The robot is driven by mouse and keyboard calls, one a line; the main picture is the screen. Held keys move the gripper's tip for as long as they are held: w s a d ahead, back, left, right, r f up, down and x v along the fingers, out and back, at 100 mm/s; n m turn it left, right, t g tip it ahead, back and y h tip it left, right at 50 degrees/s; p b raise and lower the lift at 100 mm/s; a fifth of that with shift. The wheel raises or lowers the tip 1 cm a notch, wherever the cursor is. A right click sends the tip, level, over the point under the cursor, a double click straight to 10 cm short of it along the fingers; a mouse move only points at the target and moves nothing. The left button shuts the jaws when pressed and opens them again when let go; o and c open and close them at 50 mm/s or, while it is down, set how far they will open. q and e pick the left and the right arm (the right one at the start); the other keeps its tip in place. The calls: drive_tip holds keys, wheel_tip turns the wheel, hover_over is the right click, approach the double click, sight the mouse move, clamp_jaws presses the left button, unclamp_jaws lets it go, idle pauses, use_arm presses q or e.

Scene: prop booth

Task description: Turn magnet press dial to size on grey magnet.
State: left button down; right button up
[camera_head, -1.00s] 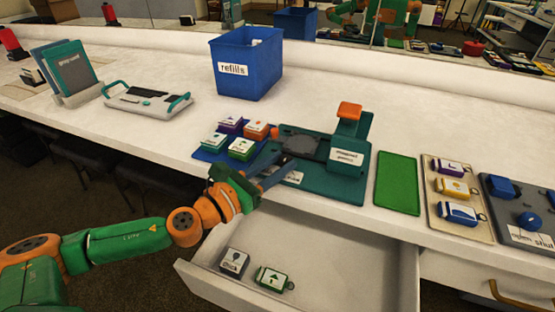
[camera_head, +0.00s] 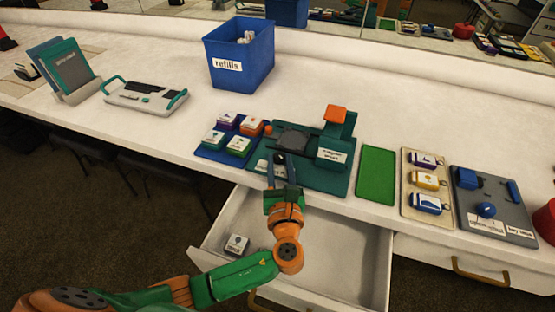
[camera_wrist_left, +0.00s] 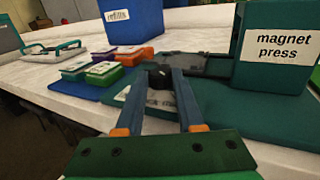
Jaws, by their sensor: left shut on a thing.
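A grey magnet (camera_head: 236,246) with a white label lies in the open drawer. My right gripper is not in view.
The open drawer (camera_head: 335,250) juts out below my left wrist. A tray of colored boxes (camera_head: 210,152) is left of the press, and a green mat (camera_head: 377,175) is right of it. A blue refills bin (camera_head: 232,68) stands behind.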

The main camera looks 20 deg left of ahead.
use_arm(q)
drive_tip(key=shift+w+d+n+g+y, duration=0.15)
drive_tip(key=shift+n+g+y, duration=0.35)
drive_tip(key=shift+n+y, duration=0.45)
drive_tip(key=shift+y, duration=0.45)
drive_tip(key=shift+r, duration=0.1)
drive_tip(key=c, duration=0.5)
unclamp_jaws()
drive_tip(key=v, duration=0.7)
